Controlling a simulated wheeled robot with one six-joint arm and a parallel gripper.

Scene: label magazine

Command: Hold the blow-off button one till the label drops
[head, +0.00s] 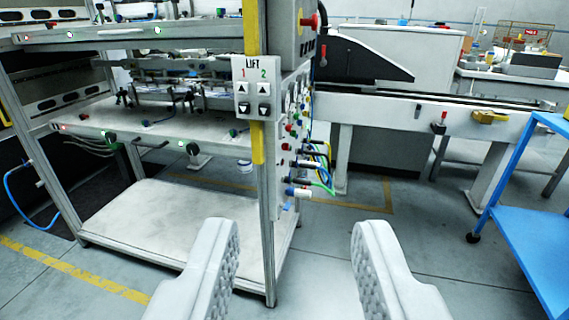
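My gripper (296,232) is open and empty, its two pale textured fingers wide apart at the bottom of the view. It is in front of the metal rack, apart from it. On the rack's front post a grey LIFT panel (255,88) carries columns 1 and 2 with up and down arrow buttons. Small green-lit buttons and dark knobs sit along the rack's shelf edges (152,139). I cannot read which of them is blow-off button one. No label can be made out.
A side panel (290,150) with coloured buttons and hoses stands right of the post. A red-topped control box (306,30) is above it. A conveyor (450,116) runs right, and a blue cart (530,200) stands at the right edge. Floor between rack and cart is clear.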

